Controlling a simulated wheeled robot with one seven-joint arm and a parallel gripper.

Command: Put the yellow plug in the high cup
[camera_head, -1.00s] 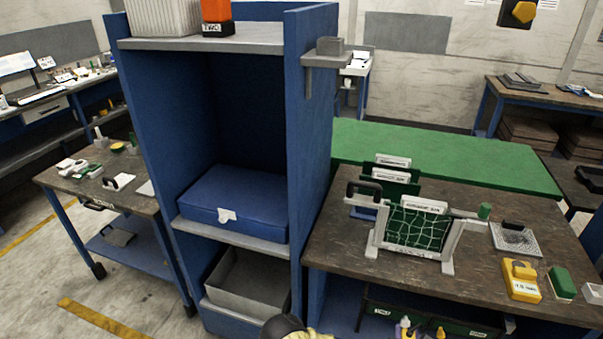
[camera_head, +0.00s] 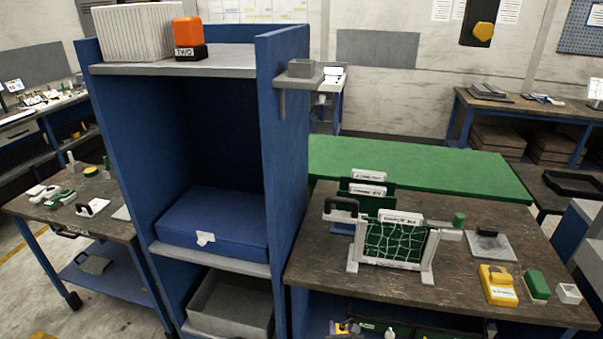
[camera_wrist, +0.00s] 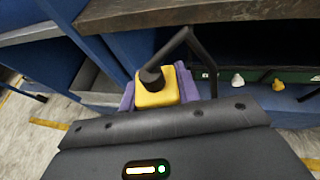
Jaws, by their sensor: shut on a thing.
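The yellow plug (camera_wrist: 155,92), a yellow block with a black round knob, is between the purple fingertips of my gripper (camera_wrist: 157,93) in the wrist view. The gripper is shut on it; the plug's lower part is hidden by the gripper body. The high cup (camera_head: 301,69) is a small grey square cup on a bracket. It is fixed to the upper right side of the tall blue shelf (camera_head: 283,130). Its inside is barely visible.
The shelf holds a white ribbed box (camera_head: 134,32), an orange block (camera_head: 188,32) and a blue case (camera_head: 212,222). The right table (camera_head: 390,295) carries a netted rack (camera_head: 395,243) and a yellow box (camera_head: 497,287). In the wrist view, a table edge (camera_wrist: 225,12) is close beyond the plug.

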